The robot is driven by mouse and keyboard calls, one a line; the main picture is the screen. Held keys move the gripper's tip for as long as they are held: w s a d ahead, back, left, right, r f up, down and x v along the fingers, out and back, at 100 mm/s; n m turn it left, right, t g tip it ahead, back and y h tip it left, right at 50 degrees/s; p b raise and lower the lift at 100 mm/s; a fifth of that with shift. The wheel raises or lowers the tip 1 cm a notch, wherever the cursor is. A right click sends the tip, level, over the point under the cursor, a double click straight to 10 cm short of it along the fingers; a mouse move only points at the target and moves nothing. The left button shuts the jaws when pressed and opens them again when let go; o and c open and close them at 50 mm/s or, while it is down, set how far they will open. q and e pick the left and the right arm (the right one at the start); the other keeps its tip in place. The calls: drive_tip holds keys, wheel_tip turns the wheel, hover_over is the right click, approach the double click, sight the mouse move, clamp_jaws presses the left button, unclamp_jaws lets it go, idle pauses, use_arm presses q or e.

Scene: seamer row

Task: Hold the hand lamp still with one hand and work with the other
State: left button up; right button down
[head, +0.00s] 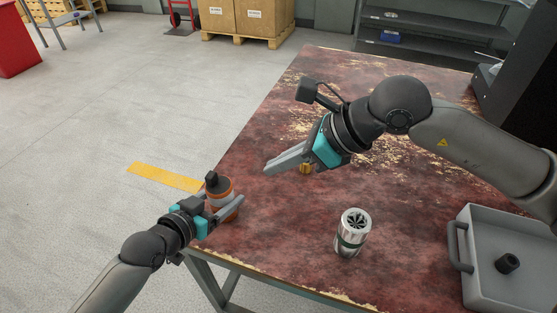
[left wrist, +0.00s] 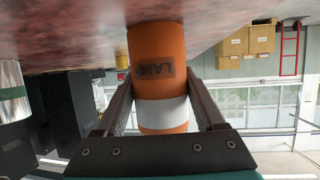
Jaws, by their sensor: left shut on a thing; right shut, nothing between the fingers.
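The hand lamp (head: 218,187) is an orange cylinder with a white band and a black top. It stands upright near the left edge of the worn red table (head: 290,235). My left gripper (head: 227,205) is shut on it. In the left wrist view the lamp (left wrist: 157,75) sits between the two fingers, with dark lettering on its orange side. My right gripper (head: 268,170) is shut and empty, above the table and to the right of the lamp. A small yellow-orange thing (head: 306,169) shows just below the right gripper, partly hidden by it.
A grey tray (head: 482,225) holding a black piece (head: 507,263) lies at the right. A dark machine (head: 520,75) stands at the back right. The table between lamp and can is clear.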

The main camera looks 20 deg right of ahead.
use_arm(q)
drive_tip(key=o, duration=1.5)
